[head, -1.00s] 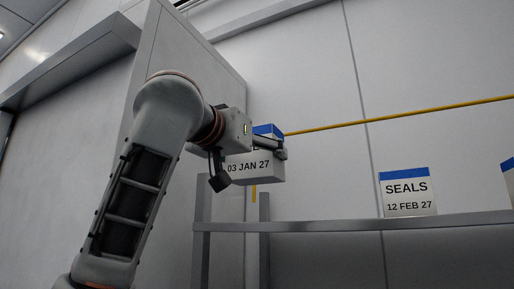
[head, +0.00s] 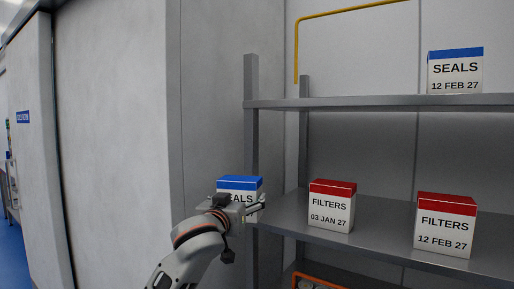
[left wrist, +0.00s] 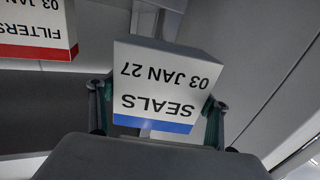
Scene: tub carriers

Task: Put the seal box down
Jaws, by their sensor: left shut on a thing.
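The held seal box (head: 240,184) is white with a blue top band, and my left gripper (head: 240,207) is shut on it. In the left wrist view the same seal box (left wrist: 165,85) shows upside down, reading SEALS 03 JAN 27, with a finger at each side. In the head view the box hangs in front of the shelf's left post, about level with the middle shelf (head: 385,235). The gripper hides its lower part. I cannot tell its gap to the shelf. My right gripper is not in view.
Two red-topped filter boxes stand on the middle shelf, dated 03 JAN 27 (head: 331,210) and 12 FEB 27 (head: 444,228). Another seal box (head: 455,75), dated 12 FEB 27, stands on the upper shelf (head: 380,103), whose left part is bare. An orange-rimmed container (head: 318,280) shows below.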

